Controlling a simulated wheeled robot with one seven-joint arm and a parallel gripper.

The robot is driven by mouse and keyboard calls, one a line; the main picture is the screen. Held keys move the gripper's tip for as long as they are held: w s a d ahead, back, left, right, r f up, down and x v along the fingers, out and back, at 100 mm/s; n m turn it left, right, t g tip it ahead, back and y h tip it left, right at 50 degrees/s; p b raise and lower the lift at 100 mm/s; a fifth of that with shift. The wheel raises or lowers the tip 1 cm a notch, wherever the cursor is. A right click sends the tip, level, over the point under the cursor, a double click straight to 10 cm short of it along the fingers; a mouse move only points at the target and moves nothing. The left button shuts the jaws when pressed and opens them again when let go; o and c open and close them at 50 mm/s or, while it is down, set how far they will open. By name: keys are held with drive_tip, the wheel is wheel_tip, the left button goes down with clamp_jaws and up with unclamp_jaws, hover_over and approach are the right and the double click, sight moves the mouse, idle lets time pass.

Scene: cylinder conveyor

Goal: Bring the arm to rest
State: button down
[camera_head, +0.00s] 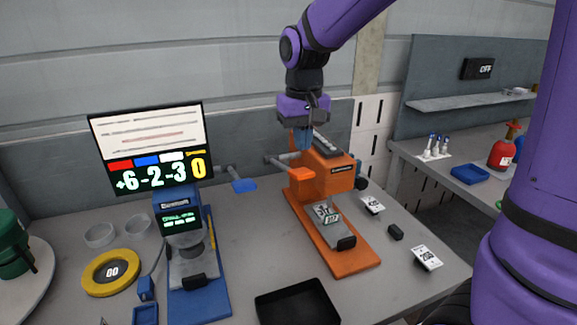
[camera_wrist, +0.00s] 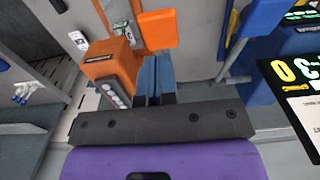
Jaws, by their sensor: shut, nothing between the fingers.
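My gripper (camera_head: 303,140) hangs from the purple arm above and behind the orange machine (camera_head: 328,180) in the head view. Its blue fingers point down and are closed together, with nothing seen between them. In the wrist view the blue fingers (camera_wrist: 154,78) lie side by side, and the orange machine (camera_wrist: 112,62) is just to their left. I cannot tell from these views whether the fingers touch the machine.
A blue machine (camera_head: 184,230) stands left of the orange one, below a display screen (camera_head: 150,145). A black tray (camera_head: 298,303), a yellow ring (camera_head: 111,271) and numbered cards (camera_head: 427,257) lie on the grey bench (camera_head: 255,240). A side bench holds a red bottle (camera_head: 504,150).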

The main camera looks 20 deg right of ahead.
drive_tip(key=s+d+r+t, duration=0.1)
drive_tip(key=s+d+r, duration=0.1)
drive_tip(key=s, duration=0.5)
drive_tip(key=s+d+r+t, duration=0.2)
drive_tip(key=s, duration=0.5)
drive_tip(key=s+d+r+t, duration=0.2)
drive_tip(key=s+d, duration=0.1)
drive_tip(key=s, duration=0.4)
drive_tip(key=shift+r, duration=0.35)
